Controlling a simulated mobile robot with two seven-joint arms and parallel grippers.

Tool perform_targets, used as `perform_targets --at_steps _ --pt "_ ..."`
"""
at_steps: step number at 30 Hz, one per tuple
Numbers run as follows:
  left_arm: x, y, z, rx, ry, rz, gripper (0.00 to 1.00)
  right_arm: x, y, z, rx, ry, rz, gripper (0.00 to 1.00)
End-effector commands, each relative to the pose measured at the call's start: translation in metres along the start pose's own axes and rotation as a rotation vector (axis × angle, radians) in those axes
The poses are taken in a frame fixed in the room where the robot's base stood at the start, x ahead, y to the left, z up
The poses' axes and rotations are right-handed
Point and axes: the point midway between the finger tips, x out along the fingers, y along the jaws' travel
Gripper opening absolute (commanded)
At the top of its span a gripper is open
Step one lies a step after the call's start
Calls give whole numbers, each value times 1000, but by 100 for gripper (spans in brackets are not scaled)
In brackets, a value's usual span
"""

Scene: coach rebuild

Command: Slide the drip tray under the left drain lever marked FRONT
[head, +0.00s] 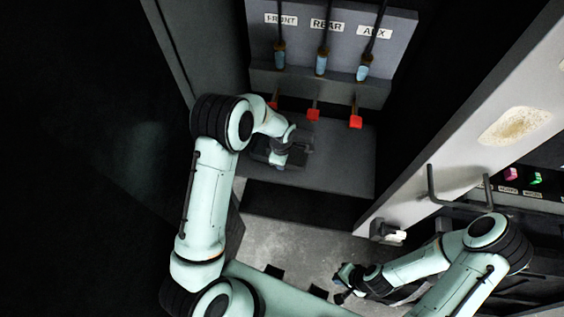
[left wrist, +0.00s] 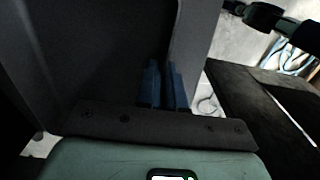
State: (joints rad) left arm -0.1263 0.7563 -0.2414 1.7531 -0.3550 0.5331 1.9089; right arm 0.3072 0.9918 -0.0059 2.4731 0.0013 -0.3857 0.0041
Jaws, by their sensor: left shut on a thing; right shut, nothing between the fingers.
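The drip tray (head: 300,138) is a dark grey, shallow box on the grey shelf (head: 345,165), below the leftmost lever. My left gripper (head: 280,166) is at its near side and partly covers it. In the left wrist view the blue fingers (left wrist: 164,86) are shut on the tray's wall (left wrist: 192,40). The red-ended drain lever under the FRONT label (head: 281,19) shows its tip (head: 273,104) just above my left forearm. Whether the tray is fully beneath it is hard to tell. My right gripper (head: 346,284) is shut and empty, low over the floor.
Two more red levers, under REAR (head: 314,115) and AUX (head: 356,122), stand to the right. Blue-ended hoses hang above them. A pale door with a dark handle (head: 432,190) stands at right. Bare floor (head: 290,235) lies before the shelf.

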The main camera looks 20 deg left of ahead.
Motion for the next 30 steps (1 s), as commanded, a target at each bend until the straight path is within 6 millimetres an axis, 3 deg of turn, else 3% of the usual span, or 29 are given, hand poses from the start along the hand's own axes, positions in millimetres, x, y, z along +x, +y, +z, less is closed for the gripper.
perform_targets --at_steps 3,4,6,17,22,30 --pt "0 0 0 0 0 1 0 0 0 0 0 0 0 0" --pt "0 0 0 0 0 1 17 0 0 0 0 0 0 0" --pt "0 0 0 1 0 1 37 0 0 0 0 0 0 0" --pt "-5 1 1 1 0 2 37 -2 -1 -1 -1 2 -1 0" --pt "-33 2 1 1 -1 5 37 -13 -7 -8 -4 11 -4 0" --pt "-96 4 2 1 -2 8 37 -36 -23 -28 -13 36 -13 0"
